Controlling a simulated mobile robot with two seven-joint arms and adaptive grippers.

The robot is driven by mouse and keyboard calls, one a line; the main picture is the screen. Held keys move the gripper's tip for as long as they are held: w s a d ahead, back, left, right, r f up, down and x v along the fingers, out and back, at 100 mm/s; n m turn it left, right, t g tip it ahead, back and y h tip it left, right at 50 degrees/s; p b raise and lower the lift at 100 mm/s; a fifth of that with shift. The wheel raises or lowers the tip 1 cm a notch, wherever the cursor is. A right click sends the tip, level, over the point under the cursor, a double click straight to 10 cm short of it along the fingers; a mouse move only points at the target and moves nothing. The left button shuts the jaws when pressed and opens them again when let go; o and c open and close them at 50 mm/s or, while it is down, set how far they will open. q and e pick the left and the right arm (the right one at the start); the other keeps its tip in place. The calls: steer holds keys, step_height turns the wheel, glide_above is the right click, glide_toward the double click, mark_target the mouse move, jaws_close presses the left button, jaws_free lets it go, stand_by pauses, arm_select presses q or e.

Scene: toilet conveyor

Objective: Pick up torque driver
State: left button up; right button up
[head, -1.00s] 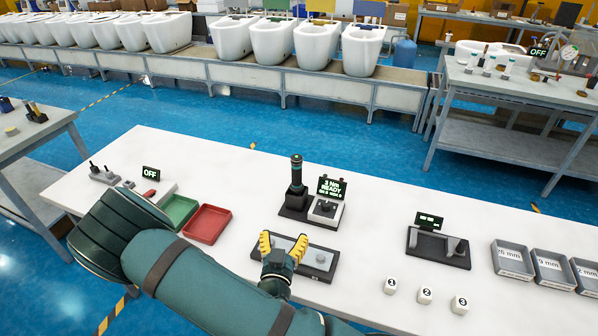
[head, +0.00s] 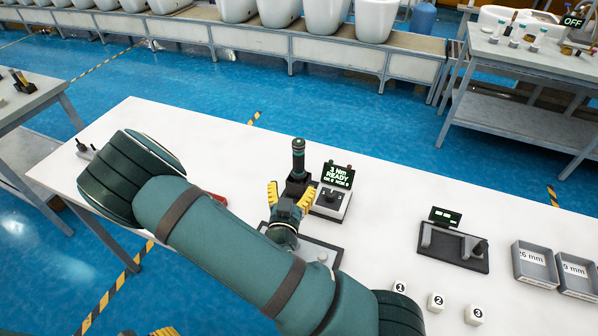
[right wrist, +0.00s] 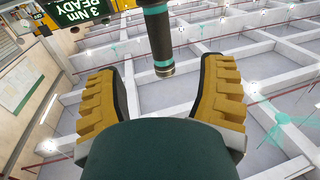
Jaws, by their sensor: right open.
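The torque driver (head: 298,156) is dark with teal bands and stands upright in a black holder (head: 296,187) on the white table. My right gripper (head: 289,196) is open and empty, just on the near side of the driver and low by its holder. In the right wrist view the driver (right wrist: 158,38) shows between and beyond the two spread yellow fingers (right wrist: 160,95), with a gap on each side. A sliver of yellow at the bottom edge looks like my left gripper (head: 165,331); most of it is out of frame.
A display reading "3 Nm READY" (head: 338,176) stands close right of the driver. A grey plate (head: 322,252) lies under my right arm. Farther right are a black fixture (head: 455,246), numbered white blocks (head: 436,301) and grey bins (head: 535,265). The table behind the driver is clear.

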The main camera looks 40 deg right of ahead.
mark_target(298, 165)
steer(key=b+x, duration=0.3)
steer(key=shift+w+d+f, duration=0.15)
steer(key=shift+d+f, duration=0.1)
steer(key=x, duration=0.3)
steer(key=shift+w+d+r, duration=0.1)
steer(key=shift+d+r, duration=0.05)
steer(key=shift+r, duration=0.05)
steer(key=shift+f+x, duration=0.15)
steer(key=shift+x, duration=1.25)
steer(key=shift+f+x, duration=0.1)
steer(key=shift+x, duration=1.3)
steer(key=shift+c, duration=0.2)
jaws_close()
